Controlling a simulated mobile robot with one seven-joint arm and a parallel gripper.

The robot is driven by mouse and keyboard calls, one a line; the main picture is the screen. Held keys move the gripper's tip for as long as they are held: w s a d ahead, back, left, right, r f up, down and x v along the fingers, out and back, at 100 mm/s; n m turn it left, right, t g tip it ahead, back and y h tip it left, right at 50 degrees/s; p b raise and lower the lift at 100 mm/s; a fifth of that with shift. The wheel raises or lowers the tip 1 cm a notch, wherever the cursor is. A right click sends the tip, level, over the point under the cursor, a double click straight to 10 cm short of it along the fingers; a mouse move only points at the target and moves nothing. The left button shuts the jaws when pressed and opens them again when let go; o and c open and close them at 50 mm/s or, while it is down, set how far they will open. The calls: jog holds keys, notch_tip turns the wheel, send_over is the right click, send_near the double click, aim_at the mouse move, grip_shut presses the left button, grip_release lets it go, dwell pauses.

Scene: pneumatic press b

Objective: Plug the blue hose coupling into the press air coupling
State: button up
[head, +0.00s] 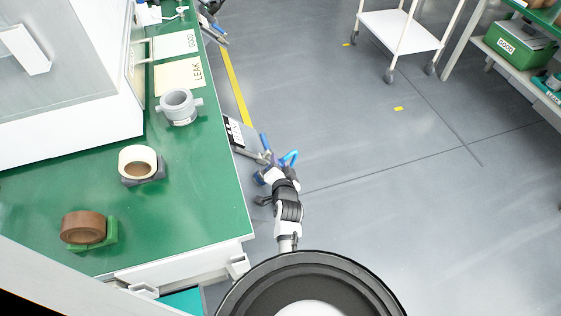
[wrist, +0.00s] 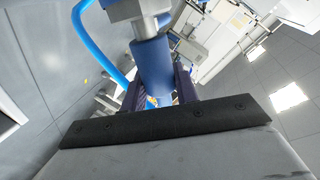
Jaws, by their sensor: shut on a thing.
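My gripper (head: 268,173) is just off the right edge of the green bench in the head view. In the wrist view its dark fingers (wrist: 158,88) are shut around the blue hose coupling (wrist: 152,62), a blue cylinder. A grey metal fitting (wrist: 124,10) sits at the coupling's upper end. The blue hose (wrist: 88,35) curves down the left side; it also shows as a bright blue loop in the head view (head: 291,156). The press air coupling cannot be made out clearly, and I cannot tell whether the blue coupling touches it.
A labelled grey plate (head: 236,133) and metal parts stick out from the bench edge beside my gripper. The green bench (head: 190,225) carries a grey ring part (head: 179,106), a cream tape roll (head: 138,161) and a brown tape roll (head: 83,227).

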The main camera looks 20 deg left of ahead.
jog(key=shift+s+a+f, duration=0.15)
jog(key=shift+a+f, duration=0.05)
jog(key=shift+f, duration=0.05)
jog(key=o, duration=1.1)
jog(key=shift+c, duration=0.2)
jog(key=shift+s+f, duration=0.1)
